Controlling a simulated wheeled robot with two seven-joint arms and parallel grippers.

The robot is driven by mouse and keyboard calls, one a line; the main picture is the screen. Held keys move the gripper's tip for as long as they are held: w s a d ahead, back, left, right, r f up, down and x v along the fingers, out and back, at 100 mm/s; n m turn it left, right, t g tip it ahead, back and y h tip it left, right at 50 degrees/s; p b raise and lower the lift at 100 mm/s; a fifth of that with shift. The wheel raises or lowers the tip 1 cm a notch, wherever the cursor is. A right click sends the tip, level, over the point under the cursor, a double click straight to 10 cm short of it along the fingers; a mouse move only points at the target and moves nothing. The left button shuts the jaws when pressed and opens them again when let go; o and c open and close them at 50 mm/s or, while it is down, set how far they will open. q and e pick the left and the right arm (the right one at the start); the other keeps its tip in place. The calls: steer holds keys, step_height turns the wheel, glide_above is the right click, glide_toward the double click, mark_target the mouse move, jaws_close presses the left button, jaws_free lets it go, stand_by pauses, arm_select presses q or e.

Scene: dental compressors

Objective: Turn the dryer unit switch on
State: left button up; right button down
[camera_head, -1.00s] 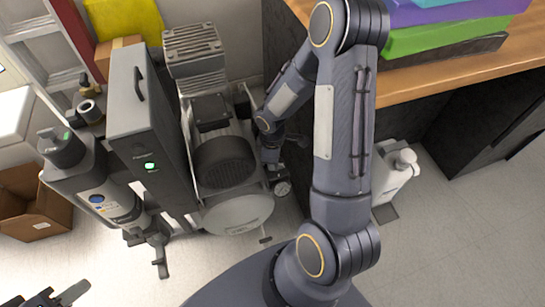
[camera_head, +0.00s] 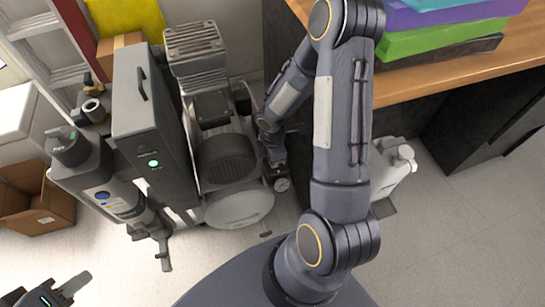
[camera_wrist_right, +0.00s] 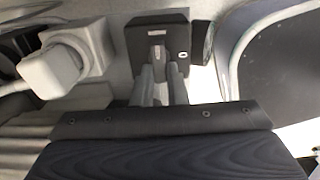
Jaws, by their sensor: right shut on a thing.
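The tall dark grey unit (camera_head: 155,115) with a lit green round light (camera_head: 153,163) stands left of the compressor (camera_head: 225,160) in the head view. My right arm reaches down to the compressor's right side, its gripper mostly hidden there. In the right wrist view, my right gripper's fingers (camera_wrist_right: 158,88) are close together at a black box (camera_wrist_right: 135,35), shut on a small part, apparently its switch (camera_wrist_right: 159,55). The switch's position cannot be made out. My left gripper (camera_head: 65,292) is open and empty at the bottom left.
A cardboard box (camera_head: 40,200) lies at the left. The floor at right is free.

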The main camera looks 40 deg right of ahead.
steer(key=c, duration=1.4)
jaws_free()
steer(key=shift+c, duration=0.2)
step_height(320, 180, up, 7)
steer(key=p, duration=0.3)
steer(key=shift+r, duration=0.4)
